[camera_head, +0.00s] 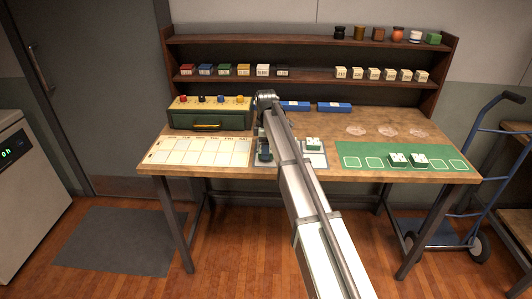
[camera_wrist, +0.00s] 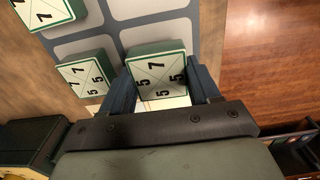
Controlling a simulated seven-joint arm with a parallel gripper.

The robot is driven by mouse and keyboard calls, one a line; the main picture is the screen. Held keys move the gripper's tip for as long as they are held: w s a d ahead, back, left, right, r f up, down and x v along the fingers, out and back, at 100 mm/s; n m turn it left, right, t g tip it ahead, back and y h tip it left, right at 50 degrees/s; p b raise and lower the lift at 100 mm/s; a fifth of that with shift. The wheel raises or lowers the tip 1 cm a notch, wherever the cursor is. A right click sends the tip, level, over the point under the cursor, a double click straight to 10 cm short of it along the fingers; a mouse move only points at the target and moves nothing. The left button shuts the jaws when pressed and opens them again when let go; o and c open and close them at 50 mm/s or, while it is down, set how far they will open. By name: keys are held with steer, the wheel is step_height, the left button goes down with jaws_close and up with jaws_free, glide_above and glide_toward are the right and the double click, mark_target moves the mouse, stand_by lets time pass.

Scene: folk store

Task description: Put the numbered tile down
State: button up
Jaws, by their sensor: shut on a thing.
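My gripper (camera_wrist: 160,80) is shut on a numbered tile (camera_wrist: 158,66), with one dark finger on each side of it. The tile has a white face with crossed lines, the digits 7, 5 and 5, and a green border. It is over the grey mat with pale cells (camera_wrist: 105,15); I cannot tell whether it touches the mat. A similar tile (camera_wrist: 85,75) lies beside it, and another (camera_wrist: 45,12) is at the upper left. In the head view my gripper (camera_head: 265,152) is over the left part of the grey mat; my arm hides much of it.
A pale gridded sheet (camera_head: 200,152) lies left of the grey mat. A green mat (camera_head: 440,151) with tiles is on the right. Shelves (camera_head: 300,80) rise at the back.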

steer(key=shift+f, duration=0.95)
steer(key=shift+f, duration=0.1)
steer(key=o, duration=1.2)
steer(key=shift+c, duration=0.2)
step_height(320, 180, up, 12)
